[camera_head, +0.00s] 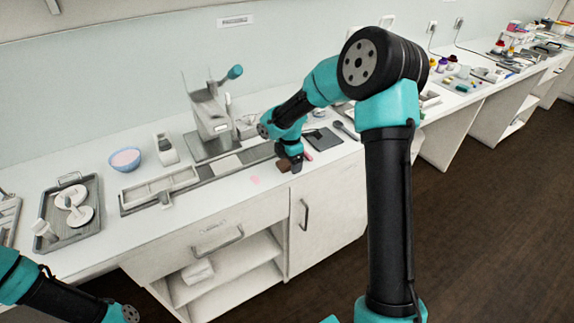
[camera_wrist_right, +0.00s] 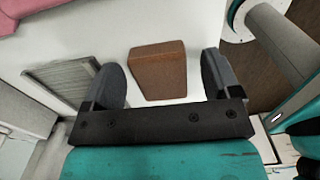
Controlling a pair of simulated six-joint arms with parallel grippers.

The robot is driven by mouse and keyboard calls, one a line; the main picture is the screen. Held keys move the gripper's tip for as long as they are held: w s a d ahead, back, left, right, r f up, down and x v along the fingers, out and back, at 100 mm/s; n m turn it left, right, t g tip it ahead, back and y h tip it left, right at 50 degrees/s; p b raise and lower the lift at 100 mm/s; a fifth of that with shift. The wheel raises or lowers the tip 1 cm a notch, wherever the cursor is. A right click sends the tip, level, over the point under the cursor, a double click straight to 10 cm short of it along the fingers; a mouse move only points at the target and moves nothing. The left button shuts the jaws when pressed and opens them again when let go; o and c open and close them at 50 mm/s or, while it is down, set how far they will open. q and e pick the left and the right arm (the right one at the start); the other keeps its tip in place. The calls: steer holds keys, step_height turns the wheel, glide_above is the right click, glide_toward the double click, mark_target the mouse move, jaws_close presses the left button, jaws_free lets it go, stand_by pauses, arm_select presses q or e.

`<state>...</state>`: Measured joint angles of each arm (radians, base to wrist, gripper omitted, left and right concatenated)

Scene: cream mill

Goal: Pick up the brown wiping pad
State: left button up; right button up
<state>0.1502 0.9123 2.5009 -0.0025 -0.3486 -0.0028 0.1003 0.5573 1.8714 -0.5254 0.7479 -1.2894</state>
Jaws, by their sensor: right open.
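The brown wiping pad (camera_head: 283,165) lies on the white counter near its front edge, partly covered by my right gripper (camera_head: 293,163) in the head view. In the right wrist view the pad (camera_wrist_right: 158,70) is a small brown block. It shows between the two dark fingers of my right gripper (camera_wrist_right: 161,75), with a gap on each side. The right gripper is open and empty. Only part of my left arm shows at the lower left of the head view; its gripper is out of view.
A pink item (camera_head: 308,155) lies close behind the pad, and a pale pink patch (camera_head: 255,180) lies to its left. A dark flat plate (camera_head: 322,138) is behind. A long grey tray (camera_head: 200,180), a blue bowl (camera_head: 125,160) and a grey tray (camera_head: 92,190) stand further left.

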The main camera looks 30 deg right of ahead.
steer(key=c, duration=1)
steer(key=shift+r, duration=0.2)
steer(key=shift+r, duration=1.5)
steer(key=shift+s+a+r, duration=0.15)
steer(key=shift+s, duration=0.1)
steer(key=s+a+r, duration=0.1)
steer(key=s+a, duration=0.7)
steer(key=s, duration=0.5)
steer(key=shift+r, duration=0.15)
steer(key=shift+a, duration=0.1)
